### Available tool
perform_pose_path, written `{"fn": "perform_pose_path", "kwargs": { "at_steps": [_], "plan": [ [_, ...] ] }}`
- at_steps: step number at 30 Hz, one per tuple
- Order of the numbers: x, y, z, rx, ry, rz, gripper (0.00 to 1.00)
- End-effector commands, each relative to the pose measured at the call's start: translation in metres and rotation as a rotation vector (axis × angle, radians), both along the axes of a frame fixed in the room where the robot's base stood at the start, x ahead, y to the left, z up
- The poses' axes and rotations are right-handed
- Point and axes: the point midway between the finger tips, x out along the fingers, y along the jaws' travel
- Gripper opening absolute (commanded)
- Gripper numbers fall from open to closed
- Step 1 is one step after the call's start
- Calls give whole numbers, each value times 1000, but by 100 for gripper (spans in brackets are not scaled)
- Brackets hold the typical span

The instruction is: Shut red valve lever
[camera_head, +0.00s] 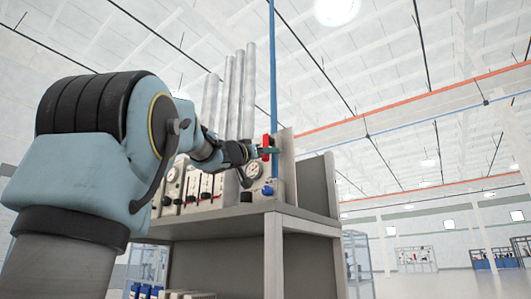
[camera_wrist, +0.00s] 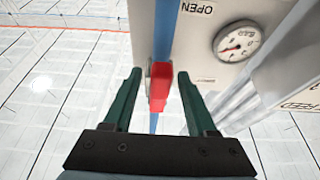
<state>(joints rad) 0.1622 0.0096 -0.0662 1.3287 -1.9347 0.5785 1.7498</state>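The red valve lever (camera_head: 266,146) is on the blue vertical pipe above the shelf, beside a round pressure gauge. In the wrist view the red lever (camera_wrist: 159,88) lies between the two green fingers of my gripper (camera_wrist: 159,90), with a visible gap on each side. The lever runs along the blue pipe line in that view. The word OPEN shows on the grey panel (camera_wrist: 200,35) beside it. In the head view my gripper (camera_head: 266,151) is at the lever. The far side of the lever is hidden.
A pressure gauge (camera_wrist: 236,41) sits on the panel close to the gripper. The grey shelf (camera_head: 240,211) holds other gauges and panels below the pipes. A blue knob (camera_head: 267,190) is under the lever. Open air lies to the right.

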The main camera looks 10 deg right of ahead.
Motion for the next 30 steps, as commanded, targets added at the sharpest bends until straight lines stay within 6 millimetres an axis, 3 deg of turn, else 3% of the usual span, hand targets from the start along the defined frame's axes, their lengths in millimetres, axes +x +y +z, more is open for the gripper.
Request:
{"fn": "perform_pose_path", "kwargs": {
  "at_steps": [2, 15, 30],
  "plan": [
    [0, 0, 0, 0, 0, 0, 48],
    [0, 0, 0, 0, 0, 0, 0],
    [0, 0, 0, 0, 0, 0, 0]
  ]
}}
